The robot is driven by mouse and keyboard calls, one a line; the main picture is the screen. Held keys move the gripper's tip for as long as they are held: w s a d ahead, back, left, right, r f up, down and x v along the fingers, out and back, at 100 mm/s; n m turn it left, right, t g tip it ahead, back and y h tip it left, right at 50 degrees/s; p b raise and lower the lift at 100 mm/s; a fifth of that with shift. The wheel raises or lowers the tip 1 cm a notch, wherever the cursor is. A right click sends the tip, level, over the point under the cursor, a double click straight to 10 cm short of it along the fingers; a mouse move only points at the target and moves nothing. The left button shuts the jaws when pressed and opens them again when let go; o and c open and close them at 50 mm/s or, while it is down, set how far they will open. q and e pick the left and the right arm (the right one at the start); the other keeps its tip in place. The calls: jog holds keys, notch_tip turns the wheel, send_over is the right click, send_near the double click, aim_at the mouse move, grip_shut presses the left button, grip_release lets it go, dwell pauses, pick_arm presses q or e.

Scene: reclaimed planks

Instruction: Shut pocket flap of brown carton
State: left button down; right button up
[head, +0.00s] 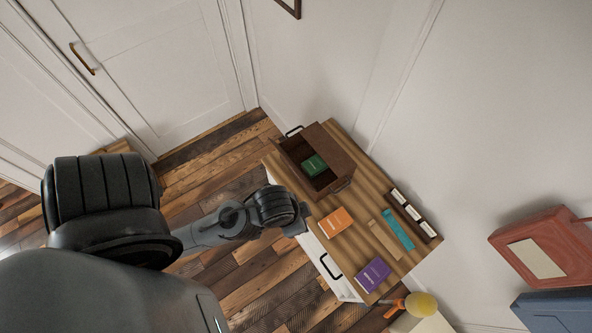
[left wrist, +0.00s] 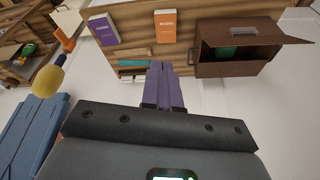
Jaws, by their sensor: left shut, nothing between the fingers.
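The brown carton (head: 292,160) stands on the far end of the striped wooden top, with a green box inside it. Its top is open, and a brown flap (left wrist: 275,32) sticks out from its upper edge at the right in the left wrist view. The carton's body (left wrist: 232,69) shows there too. My left gripper (left wrist: 161,66) is shut and empty, its purple fingers to the left of the carton and apart from it in that view. In the head view my left arm reaches the near edge of the top, and its fingers are hard to make out. My right gripper is not in view.
An orange box (head: 335,222), a purple box (head: 372,275), teal (head: 397,230) and tan (head: 384,240) pieces and a dark rack with white labels (head: 412,215) lie on the top. A black handle (head: 331,266) juts from the cabinet front. A white wall stands behind.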

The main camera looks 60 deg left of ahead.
pick_arm(q)
jog(key=shift+a, duration=0.35)
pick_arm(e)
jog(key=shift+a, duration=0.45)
pick_arm(q)
jog(key=shift+d, duration=0.1)
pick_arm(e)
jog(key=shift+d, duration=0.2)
